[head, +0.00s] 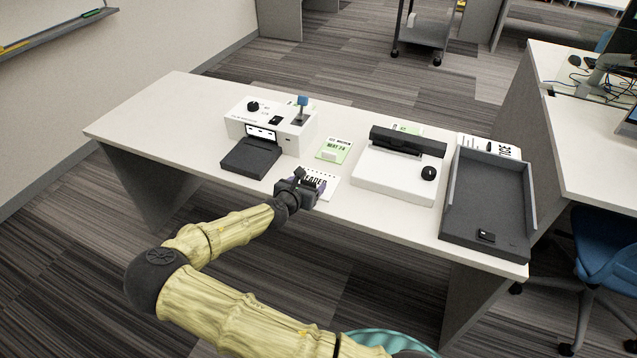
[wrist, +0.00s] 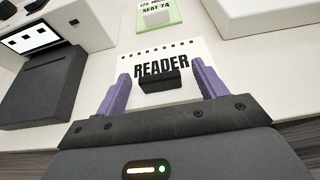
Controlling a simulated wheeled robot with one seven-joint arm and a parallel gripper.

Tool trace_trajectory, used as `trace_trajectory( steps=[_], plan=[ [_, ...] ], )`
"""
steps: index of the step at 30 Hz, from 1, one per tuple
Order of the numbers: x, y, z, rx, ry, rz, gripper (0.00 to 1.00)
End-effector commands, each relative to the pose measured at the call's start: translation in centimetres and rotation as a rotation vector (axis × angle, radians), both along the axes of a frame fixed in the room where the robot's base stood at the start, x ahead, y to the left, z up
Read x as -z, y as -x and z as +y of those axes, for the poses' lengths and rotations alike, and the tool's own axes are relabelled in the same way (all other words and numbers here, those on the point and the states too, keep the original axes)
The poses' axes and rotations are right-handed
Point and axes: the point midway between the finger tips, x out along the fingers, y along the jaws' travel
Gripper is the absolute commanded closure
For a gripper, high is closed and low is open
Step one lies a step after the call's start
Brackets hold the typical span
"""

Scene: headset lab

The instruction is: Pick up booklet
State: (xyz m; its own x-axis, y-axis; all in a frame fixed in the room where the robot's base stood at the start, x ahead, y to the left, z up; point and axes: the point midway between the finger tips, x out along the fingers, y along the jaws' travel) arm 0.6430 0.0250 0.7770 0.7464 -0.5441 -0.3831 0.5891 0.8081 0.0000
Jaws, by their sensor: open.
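The booklet (wrist: 183,52) is white, with a row of punched holes along its far edge and the word READER on its cover. A small black block (wrist: 159,80) sits on its near part. In the head view the booklet (head: 327,182) lies near the front edge of the table, partly hidden behind my gripper. My gripper (head: 305,182) is at the booklet's near left side. In the wrist view my gripper (wrist: 161,85) is open, its two purple fingers either side of the black block and over the booklet. I cannot tell whether they touch it.
A green card (head: 334,150) lies behind the booklet. A white machine (head: 395,178) and a grey open tray (head: 485,225) stand to the right.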

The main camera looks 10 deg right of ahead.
Motion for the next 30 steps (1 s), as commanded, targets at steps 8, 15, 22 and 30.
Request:
trace_trajectory(
  steps=[8,15,22,30],
  plan=[
    [0.48,-0.84,-0.51,-0.003,0.001,0.001,0.29],
    [0.46,-0.82,-0.55,-0.001,0.000,0.000,0.29],
    [0.45,-0.82,-0.58,-0.001,0.000,0.000,0.47],
    [0.43,-0.82,-0.58,-0.001,0.000,0.000,0.78]
  ],
)
